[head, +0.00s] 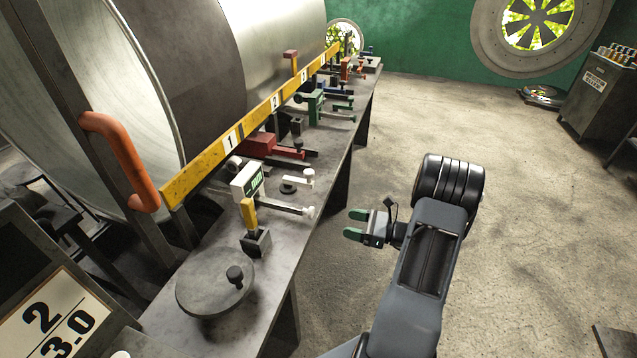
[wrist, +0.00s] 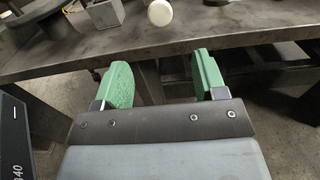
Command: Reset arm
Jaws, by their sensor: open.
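My gripper (head: 354,224) has green fingertips and is held in the air to the right of the long metal bench (head: 290,235), beyond its edge, pointing left toward it. In the wrist view my gripper (wrist: 166,78) is open, with a clear gap between the two green pads and nothing between them. The bench edge (wrist: 215,48) shows ahead of the fingertips in that view. My arm is bent over the bare floor.
The bench carries a round disc with a black knob (head: 215,285), a yellow-handled tool (head: 249,216), a white device (head: 247,180), a red vise (head: 270,146) and a green vise (head: 315,104). A yellow rail (head: 255,116) and large metal drum stand behind. Floor (head: 540,220) at right is clear.

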